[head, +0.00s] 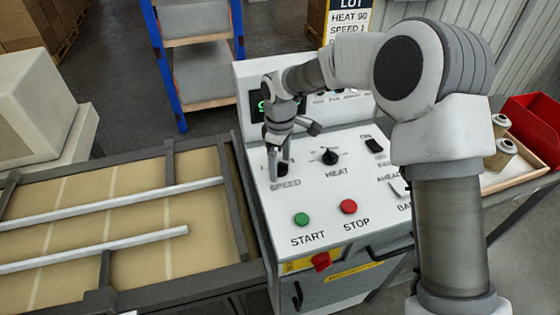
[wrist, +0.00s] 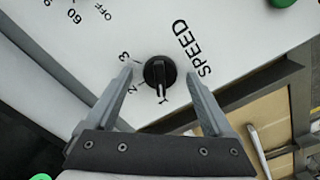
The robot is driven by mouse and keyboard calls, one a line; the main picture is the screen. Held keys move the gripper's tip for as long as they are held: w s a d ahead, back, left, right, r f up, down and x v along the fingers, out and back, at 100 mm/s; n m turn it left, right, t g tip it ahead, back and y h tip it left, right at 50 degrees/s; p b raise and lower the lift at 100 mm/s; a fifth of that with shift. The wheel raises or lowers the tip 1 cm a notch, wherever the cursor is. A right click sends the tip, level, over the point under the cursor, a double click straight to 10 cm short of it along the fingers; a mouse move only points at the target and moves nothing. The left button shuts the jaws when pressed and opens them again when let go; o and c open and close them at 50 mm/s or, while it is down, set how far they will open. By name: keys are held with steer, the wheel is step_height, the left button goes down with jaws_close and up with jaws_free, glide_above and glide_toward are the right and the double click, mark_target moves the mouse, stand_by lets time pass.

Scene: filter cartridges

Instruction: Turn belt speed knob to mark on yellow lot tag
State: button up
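The black belt speed knob (wrist: 160,72) sits beside the word SPEED on the white panel, with marks 1, 2 and 3 around it. Its white pointer line appears to point toward the 1. My gripper (wrist: 161,74) is open, with one finger on each side of the knob; a gap seems to show on both sides. In the head view my gripper (head: 278,168) is over the SPEED knob and mostly hides it. The yellow-edged lot tag (head: 349,18) reads LOT, HEAT 90, SPEED 1; its lower part is hidden by my arm.
The white control panel (head: 325,205) also carries a HEAT knob (head: 329,156), a green START button (head: 302,219), a red STOP button (head: 348,206) and a black switch (head: 374,145). A belt (head: 110,205) with rails lies left. Filter cartridges (head: 500,155) and a red bin (head: 535,125) stand right.

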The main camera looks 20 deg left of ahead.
mark_target(280, 163)
step_height(280, 163, up, 18)
steer(key=shift+f+p, duration=0.25)
steer(key=shift+p, duration=0.05)
stand_by(0.6)
